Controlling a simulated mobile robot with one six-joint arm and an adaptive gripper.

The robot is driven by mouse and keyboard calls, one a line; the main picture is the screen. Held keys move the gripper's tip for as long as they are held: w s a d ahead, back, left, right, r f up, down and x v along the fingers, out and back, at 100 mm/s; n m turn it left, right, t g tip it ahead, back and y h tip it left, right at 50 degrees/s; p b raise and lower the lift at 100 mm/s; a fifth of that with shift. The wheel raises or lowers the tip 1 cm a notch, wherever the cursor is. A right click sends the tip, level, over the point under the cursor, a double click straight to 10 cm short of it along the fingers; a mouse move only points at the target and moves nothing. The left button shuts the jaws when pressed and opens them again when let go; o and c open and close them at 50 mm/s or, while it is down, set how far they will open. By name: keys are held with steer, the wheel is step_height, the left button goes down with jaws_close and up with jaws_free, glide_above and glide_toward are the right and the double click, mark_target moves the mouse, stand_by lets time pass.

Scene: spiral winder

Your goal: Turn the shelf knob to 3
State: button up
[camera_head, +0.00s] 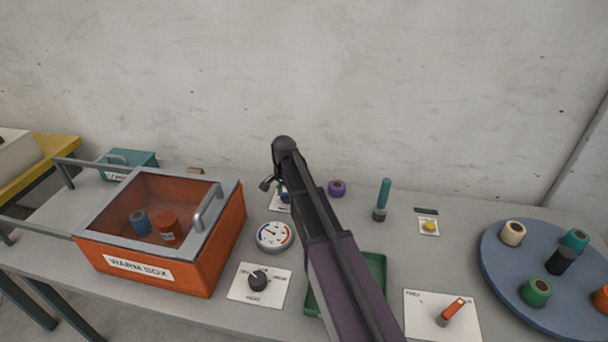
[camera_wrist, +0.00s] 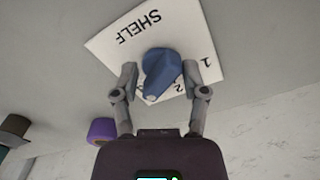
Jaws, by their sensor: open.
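The shelf knob (camera_wrist: 162,70) is blue with a pale pointer tip, on a white plate (camera_wrist: 110,42) marked SHELF in the wrist view. The digits 1 and 2 show on the plate. The pointer tip lies beyond the 2, on the side away from the 1; a mark near it is partly hidden by a finger, and I cannot read it. My gripper (camera_wrist: 162,82) is open, with one finger on each side of the knob. I cannot tell whether either finger touches it. In the head view my arm hides most of the knob and plate.
An orange warm box (camera_head: 195,270) stands at left. A round gauge (camera_head: 274,236) and a black knob (camera_head: 258,281) are near my arm. A green tray (camera_head: 374,270) is partly under it. A lever plate (camera_head: 420,323) and blue turntable (camera_head: 500,278) are at right.

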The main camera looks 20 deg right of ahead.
steer(key=n, duration=0.4)
steer(key=shift+s+d, duration=0.1)
steer(key=n, duration=0.4)
steer(key=shift+d+n, duration=0.1)
steer(key=shift+n, duration=0.3)
steer(key=n, duration=0.4)
steer(key=shift+d, duration=0.1)
steer(key=n, duration=0.4)
steer(key=shift+d, duration=0.15)
step_height(320, 180, up, 14)
steer(key=p, duration=1.4)
steer(key=s+r+m+p, duration=0.2)
steer(key=s+r+p, duration=0.3)
steer(key=s, duration=0.5)
steer(key=s+r+m+p, duration=0.3)
steer(key=s+r+p, duration=0.2)
steer(key=s, duration=0.5)
steer(key=shift+s+a, duration=0.2)
steer(key=shift+s, duration=0.05)
steer(key=shift+w+f, duration=0.1)
steer(key=b, duration=1)
glide_above(288, 200)
step_height(288, 200, down, 10)
steer(key=shift+w+m, duration=0.35)
steer(key=shift+m, duration=0.05)
